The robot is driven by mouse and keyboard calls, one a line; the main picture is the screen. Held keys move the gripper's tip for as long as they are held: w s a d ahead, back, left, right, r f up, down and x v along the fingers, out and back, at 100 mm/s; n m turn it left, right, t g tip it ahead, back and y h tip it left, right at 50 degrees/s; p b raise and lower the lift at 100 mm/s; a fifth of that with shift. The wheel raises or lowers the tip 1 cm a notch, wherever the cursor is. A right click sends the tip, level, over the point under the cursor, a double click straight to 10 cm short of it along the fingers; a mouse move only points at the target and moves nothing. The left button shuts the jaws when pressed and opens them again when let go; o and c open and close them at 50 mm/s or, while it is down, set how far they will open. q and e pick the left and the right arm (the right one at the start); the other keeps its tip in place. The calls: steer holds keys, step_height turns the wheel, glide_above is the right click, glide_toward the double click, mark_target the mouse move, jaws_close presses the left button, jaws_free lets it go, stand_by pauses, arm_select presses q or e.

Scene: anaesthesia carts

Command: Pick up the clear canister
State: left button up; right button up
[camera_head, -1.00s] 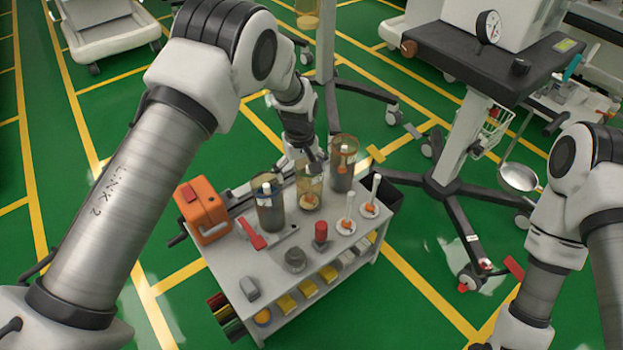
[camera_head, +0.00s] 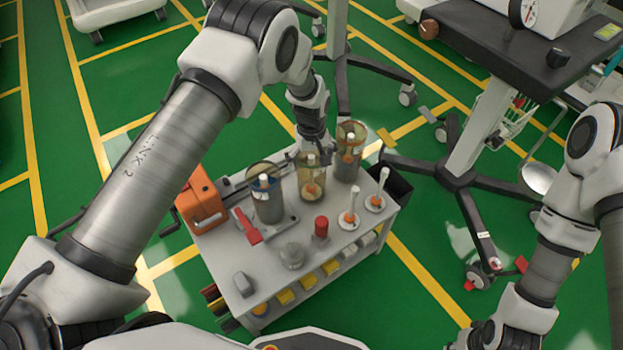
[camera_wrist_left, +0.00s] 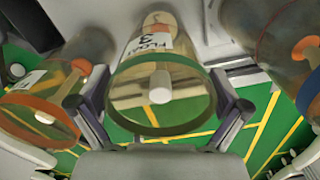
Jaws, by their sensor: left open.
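The clear canister (camera_head: 311,180) stands upright on the small white cart, between two darker canisters. In the left wrist view the clear canister (camera_wrist_left: 160,72) has a green rim, a white label reading "FLOAT 3" and a white knob inside. My left gripper (camera_head: 314,150) is at the far side of the clear canister in the head view. In the left wrist view its open fingers (camera_wrist_left: 158,104) lie on either side of the rim, with the canister between them and no clear grip. My right arm shows at the right, but its gripper is out of view.
A grey canister (camera_head: 267,205) and another dark canister (camera_head: 347,168) stand close on either side. An orange box (camera_head: 201,203), a red-handled tool (camera_head: 248,228), a red-capped piece (camera_head: 321,228) and two white sticks share the cart top (camera_head: 265,278). A wheeled stand is at the right.

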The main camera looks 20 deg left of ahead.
arm_select(q)
steer(key=shift+r, duration=0.1)
steer(key=c, duration=1.7)
